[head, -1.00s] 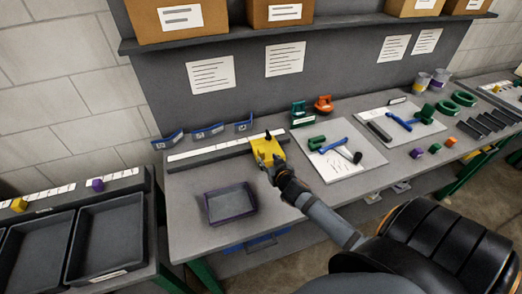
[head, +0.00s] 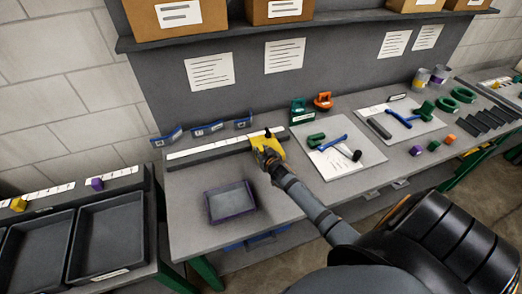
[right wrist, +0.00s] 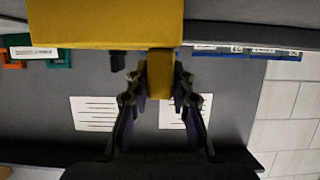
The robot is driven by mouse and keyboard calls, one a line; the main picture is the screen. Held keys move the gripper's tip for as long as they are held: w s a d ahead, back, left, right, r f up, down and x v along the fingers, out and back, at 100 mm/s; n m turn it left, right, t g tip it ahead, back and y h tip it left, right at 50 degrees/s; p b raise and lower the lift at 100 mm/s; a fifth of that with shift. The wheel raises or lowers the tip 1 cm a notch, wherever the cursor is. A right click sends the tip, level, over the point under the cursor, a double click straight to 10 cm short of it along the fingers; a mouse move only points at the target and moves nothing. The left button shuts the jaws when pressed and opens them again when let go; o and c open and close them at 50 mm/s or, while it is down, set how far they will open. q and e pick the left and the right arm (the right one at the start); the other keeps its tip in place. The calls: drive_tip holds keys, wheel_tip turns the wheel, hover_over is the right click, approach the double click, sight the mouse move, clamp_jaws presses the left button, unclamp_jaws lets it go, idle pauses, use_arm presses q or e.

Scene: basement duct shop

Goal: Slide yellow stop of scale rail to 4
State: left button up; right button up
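The scale rail (head: 205,151) lies along the back of the middle bench, with a white scale strip whose marks are too small to read. The yellow stop (head: 268,143) sits at the rail's right end. A dark knob or pointer stands on its top. In the right wrist view the stop (right wrist: 105,24) fills the top, with a narrow tab (right wrist: 160,75) sticking out. My right gripper (head: 269,158) is at the stop's front; its fingertips (right wrist: 160,82) lie against both sides of the tab and look shut on it. My left gripper is not in view.
A purple-edged tray (head: 230,202) stands in front of the rail. Blue labelled holders (head: 207,129) stand behind it. Green (head: 302,113) and orange (head: 323,100) items and a white tool sheet (head: 345,157) lie to the right. Another rail with yellow (head: 18,205) and purple blocks is at left.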

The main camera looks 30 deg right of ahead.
drive_tip(key=shift+c, duration=1.2)
clamp_jaws()
drive_tip(key=a, duration=0.2)
drive_tip(key=w+a+b, duration=0.1)
drive_tip(key=a, duration=0.1)
drive_tip(key=shift+a, duration=0.35)
drive_tip(key=shift+w+a, duration=0.1)
drive_tip(key=shift+a, duration=0.1)
drive_tip(key=o, duration=0.9)
unclamp_jaws()
drive_tip(key=shift+d, duration=0.15)
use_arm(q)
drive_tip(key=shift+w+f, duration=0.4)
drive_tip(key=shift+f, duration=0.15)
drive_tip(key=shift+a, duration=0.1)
